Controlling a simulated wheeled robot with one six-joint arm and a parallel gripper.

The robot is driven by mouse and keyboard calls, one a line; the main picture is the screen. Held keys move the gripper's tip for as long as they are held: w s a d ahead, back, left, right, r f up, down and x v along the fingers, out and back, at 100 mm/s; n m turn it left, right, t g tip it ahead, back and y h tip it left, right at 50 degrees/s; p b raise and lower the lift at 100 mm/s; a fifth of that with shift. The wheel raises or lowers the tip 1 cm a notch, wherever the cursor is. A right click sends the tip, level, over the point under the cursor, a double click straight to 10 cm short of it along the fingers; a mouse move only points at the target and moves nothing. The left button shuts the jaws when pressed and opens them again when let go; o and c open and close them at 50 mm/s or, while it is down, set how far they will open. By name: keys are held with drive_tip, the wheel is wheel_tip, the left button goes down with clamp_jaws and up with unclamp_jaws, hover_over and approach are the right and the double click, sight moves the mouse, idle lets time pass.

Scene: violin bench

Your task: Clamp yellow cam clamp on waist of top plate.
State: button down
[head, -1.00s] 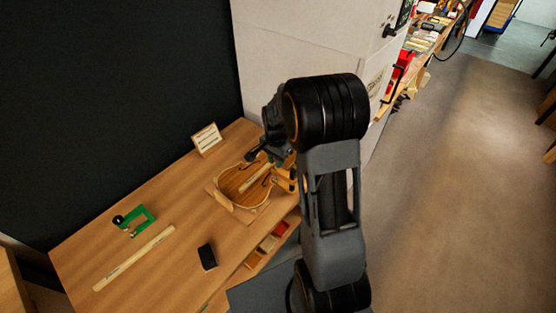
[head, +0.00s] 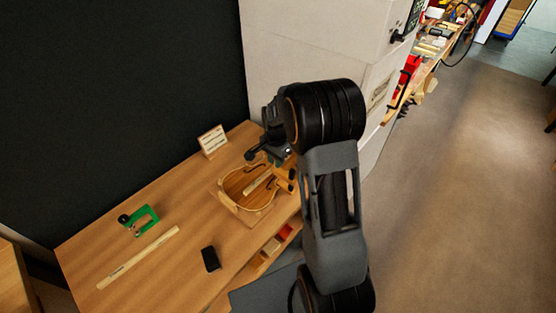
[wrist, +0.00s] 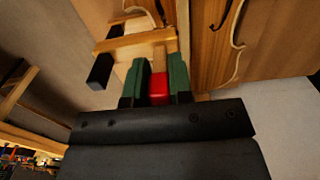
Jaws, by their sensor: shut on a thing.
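My gripper (wrist: 160,72) shows in the wrist view with its green finger pads shut on a red part between them. That part seems to belong to the yellow wooden cam clamp (wrist: 128,46), whose pale bars and dark end block stick out left of the fingers. The violin top plate (wrist: 208,45) lies close beyond and right of the clamp. In the head view the clamp (head: 284,187) is at the right edge of the top plate (head: 237,186), partly hidden by my arm. I cannot tell whether its jaws straddle or touch the plate's waist.
A green clamp (head: 147,214), a pale wooden strip (head: 138,257) and a dark block (head: 210,259) lie on the bench (head: 180,215). A small card stand (head: 212,141) is behind the plate. A pale cabinet (head: 315,45) stands close behind my arm.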

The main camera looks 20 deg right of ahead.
drive_tip(key=shift+w+a, duration=0.3)
drive_tip(key=shift+w, duration=0.3)
drive_tip(key=shift+w+a, duration=0.25)
drive_tip(key=shift+w, duration=0.35)
drive_tip(key=shift+s, duration=0.1)
idle(0.4)
drive_tip(key=shift+s+d, duration=0.35)
drive_tip(key=shift+s, duration=0.35)
drive_tip(key=shift+s+d, duration=0.3)
drive_tip(key=shift+s, duration=0.35)
drive_tip(key=shift+s+d, duration=0.35)
drive_tip(key=shift+s, duration=0.35)
drive_tip(key=shift+w+a, duration=0.3)
drive_tip(key=shift+w, duration=0.35)
drive_tip(key=shift+w+a, duration=0.3)
drive_tip(key=shift+w, duration=0.35)
drive_tip(key=shift+w+a, duration=0.3)
drive_tip(key=shift+w, duration=0.35)
idle(0.7)
drive_tip(key=c, duration=0.9)
unclamp_jaws()
drive_tip(key=shift+c, duration=0.2)
wheel_tip(320, 180, up, 14)
drive_tip(key=b, duration=0.1)
